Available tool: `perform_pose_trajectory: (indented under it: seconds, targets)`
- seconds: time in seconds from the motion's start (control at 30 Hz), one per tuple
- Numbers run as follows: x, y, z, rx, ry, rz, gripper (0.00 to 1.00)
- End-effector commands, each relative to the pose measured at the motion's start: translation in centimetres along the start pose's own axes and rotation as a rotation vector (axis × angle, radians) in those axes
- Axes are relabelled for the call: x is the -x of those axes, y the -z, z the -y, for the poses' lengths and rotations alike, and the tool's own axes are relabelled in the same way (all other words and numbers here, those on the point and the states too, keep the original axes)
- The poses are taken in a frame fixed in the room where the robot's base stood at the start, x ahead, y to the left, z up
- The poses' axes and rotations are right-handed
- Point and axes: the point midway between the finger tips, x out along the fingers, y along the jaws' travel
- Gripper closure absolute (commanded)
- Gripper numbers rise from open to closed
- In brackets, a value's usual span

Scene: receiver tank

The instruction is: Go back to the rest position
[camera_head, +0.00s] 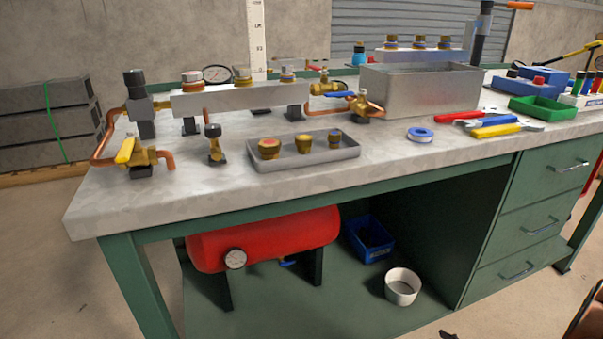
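My gripper is not in view, so whether it is open or shut is hidden. The workbench (215,193) has a grey top and green legs, and it fills most of the head view. A grey manifold block (240,98) with brass fittings stands on its left half. A shallow grey tray (330,154) near the front edge holds three brass fittings. A red tank (265,240) with a gauge lies under the bench.
A metal bin (420,88), blue tape roll (420,134), several hand tools (490,122) and a green tray (543,109) are on the right half. A blue bin (369,238) and white cup (402,287) sit below.

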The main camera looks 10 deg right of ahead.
Motion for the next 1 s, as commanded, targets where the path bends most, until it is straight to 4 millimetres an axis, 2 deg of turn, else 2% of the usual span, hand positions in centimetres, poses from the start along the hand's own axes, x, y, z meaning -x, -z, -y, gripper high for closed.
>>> perform_pose_trajectory:
  seconds: [0.03,0.33,0.47,0.8,1.0]
  targets:
    - [0.2,0.8,-0.4,0.009,-0.001,0.018,0.65]
    - [1.4,3.4,-3.0,0.056,-0.016,0.176,0.65]
    - [2.5,5.9,-4.7,0.084,-0.036,0.279,0.65]
    - [7.9,15.8,-9.2,0.118,-0.15,0.581,0.65]
    - [11.7,22.7,-10.2,0.097,-0.228,0.716,0.65]
